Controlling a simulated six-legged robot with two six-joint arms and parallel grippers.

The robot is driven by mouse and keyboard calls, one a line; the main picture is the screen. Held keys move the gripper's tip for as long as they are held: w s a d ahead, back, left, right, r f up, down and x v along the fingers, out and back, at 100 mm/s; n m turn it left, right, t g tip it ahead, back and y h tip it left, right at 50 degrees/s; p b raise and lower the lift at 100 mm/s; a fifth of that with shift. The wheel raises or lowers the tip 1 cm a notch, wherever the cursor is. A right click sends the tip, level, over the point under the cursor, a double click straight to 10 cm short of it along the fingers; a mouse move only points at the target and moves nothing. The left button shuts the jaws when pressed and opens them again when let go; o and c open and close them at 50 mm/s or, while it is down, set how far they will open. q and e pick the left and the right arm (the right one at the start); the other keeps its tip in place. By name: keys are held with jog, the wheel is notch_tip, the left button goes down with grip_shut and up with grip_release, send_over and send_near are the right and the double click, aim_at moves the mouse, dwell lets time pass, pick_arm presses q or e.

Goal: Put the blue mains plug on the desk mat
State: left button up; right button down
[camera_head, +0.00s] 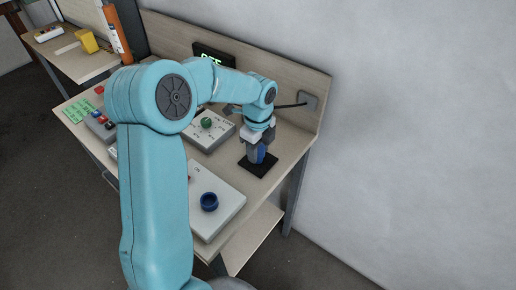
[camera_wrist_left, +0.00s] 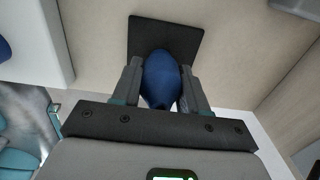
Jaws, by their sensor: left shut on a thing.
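The blue mains plug (camera_wrist_left: 161,80) is between the fingers of my left gripper (camera_wrist_left: 160,85), which is shut on it. In the head view the plug (camera_head: 257,154) shows below the left gripper (camera_head: 258,147). The desk mat (camera_head: 259,167) is a small dark square on the desk, directly under the plug. The mat also shows in the left wrist view (camera_wrist_left: 185,37), partly hidden by the plug. I cannot tell whether the plug touches the mat. My right gripper is in neither view.
A grey panel with a green knob (camera_head: 206,123) stands left of the mat. A white box with a blue round knob (camera_head: 209,201) is in front. A wall socket plate (camera_head: 309,103) with a black cable is on the back board. Bare desk (camera_head: 290,146) lies right of the mat.

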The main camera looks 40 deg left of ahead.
pick_arm(q)
jog(key=shift+f, duration=0.15)
jog(key=o, duration=1.1)
jog(key=shift+w+f, duration=0.1)
notch_tip(320, 180, up, 13)
jog(key=shift+f, duration=0.2)
jog(key=shift+f, duration=0.1)
